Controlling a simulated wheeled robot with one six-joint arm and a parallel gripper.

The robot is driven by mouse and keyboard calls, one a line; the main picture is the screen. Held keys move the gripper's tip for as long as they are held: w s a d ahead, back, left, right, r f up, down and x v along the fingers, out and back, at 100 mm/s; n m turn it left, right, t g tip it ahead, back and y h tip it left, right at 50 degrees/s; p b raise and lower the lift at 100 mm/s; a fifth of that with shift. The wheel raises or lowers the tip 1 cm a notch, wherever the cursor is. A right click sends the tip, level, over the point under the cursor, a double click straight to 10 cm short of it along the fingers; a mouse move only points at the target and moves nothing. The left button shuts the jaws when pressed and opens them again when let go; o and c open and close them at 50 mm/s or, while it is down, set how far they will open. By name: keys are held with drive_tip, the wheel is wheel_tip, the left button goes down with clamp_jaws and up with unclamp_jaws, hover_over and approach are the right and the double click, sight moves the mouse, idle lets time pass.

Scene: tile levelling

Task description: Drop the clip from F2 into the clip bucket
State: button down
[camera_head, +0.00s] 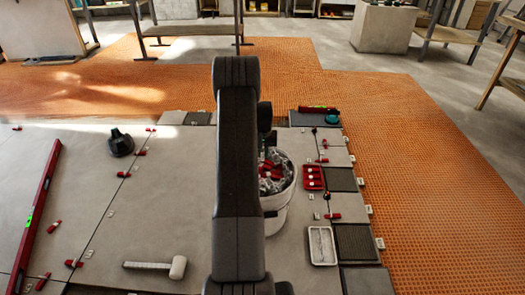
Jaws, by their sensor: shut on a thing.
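My gripper (267,140) shows only in part, as a dark shape at the right edge of my arm, above the far side of the clip bucket. Its fingertips and whatever is between them are mostly hidden or too small to make out. The white clip bucket (276,213) stands on the tiles just right of my arm, which covers its left side. Red and grey pieces lie inside it. Several red clips sit along the tile joints, such as one at the left (55,227) and one right of the bucket (333,216). I cannot read which joint is F2.
A red level (35,220) lies at the left, with a black suction cup (120,143) and a white mallet (160,266) on the tiles. A red tray (313,177) and a white tray (322,245) lie right of the bucket. Orange matting (420,180) is clear beyond.

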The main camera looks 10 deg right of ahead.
drive_tip(key=shift+f+b, duration=1.15)
drive_tip(key=shift+f, duration=1.25)
drive_tip(key=c, duration=1.3)
unclamp_jaws()
drive_tip(key=r+p, duration=0.1)
drive_tip(key=r, duration=0.3)
drive_tip(key=s+r+p, duration=0.1)
drive_tip(key=r+p, duration=0.1)
drive_tip(key=r, duration=0.3)
drive_tip(key=r+p, duration=0.1)
drive_tip(key=r, duration=0.3)
drive_tip(key=shift+s+a+r, duration=0.2)
drive_tip(key=shift+s+r, duration=0.15)
drive_tip(key=shift+r, duration=0.05)
